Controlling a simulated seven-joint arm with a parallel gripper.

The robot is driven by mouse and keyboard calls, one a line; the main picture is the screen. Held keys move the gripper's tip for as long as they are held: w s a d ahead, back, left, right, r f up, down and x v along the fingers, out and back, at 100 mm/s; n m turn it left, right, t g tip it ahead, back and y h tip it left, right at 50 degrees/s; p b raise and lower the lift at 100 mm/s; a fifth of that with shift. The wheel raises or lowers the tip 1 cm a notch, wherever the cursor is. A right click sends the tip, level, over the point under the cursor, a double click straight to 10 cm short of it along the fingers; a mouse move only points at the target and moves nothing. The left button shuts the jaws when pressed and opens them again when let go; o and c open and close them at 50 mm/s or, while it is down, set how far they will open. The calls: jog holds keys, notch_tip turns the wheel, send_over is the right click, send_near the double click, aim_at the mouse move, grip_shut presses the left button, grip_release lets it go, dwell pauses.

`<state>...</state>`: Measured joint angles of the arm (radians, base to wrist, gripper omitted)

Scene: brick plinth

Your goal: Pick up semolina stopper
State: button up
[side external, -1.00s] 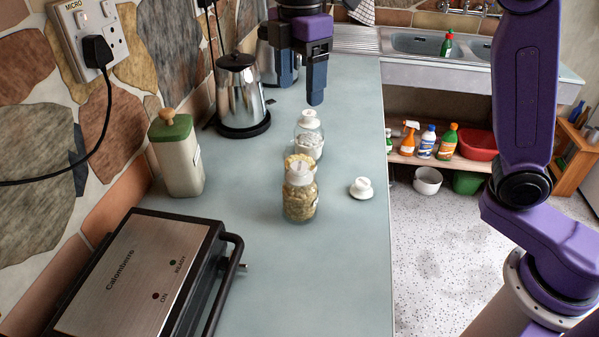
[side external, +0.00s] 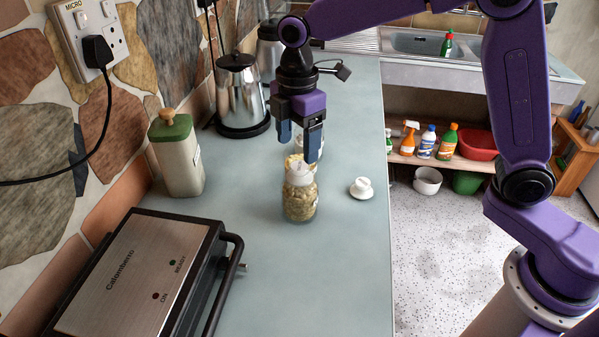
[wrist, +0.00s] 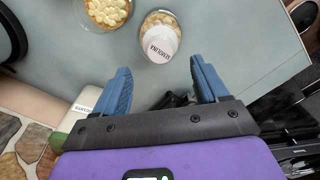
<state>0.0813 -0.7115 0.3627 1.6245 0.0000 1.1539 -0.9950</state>
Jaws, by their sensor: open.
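The white semolina stopper (wrist: 160,45) sits in the mouth of a glass jar (wrist: 158,18) in the wrist view, with its SEMOLINA label showing. My gripper (wrist: 160,80) is open and empty, and the stopper lies just beyond and between its fingertips, apart from them. In the side view my gripper (side external: 299,150) hangs low over two jars. The front jar (side external: 299,203) has yellowish contents; the jar behind (side external: 319,144) is mostly hidden by my fingers. I cannot tell for sure which of them carries the semolina stopper.
A loose white stopper (side external: 361,188) lies on the counter to the right. A jar of round yellowish pieces (wrist: 107,10) is beside the stoppered jar. A green-lidded canister (side external: 178,155), steel kettle (side external: 240,90) and grill (side external: 140,275) stand left. The counter's front middle is clear.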

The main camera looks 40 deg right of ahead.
aim_at(300, 166)
jog(key=shift+d+f, duration=0.2)
jog(key=shift+f, duration=2.4)
jog(key=c, duration=1.2)
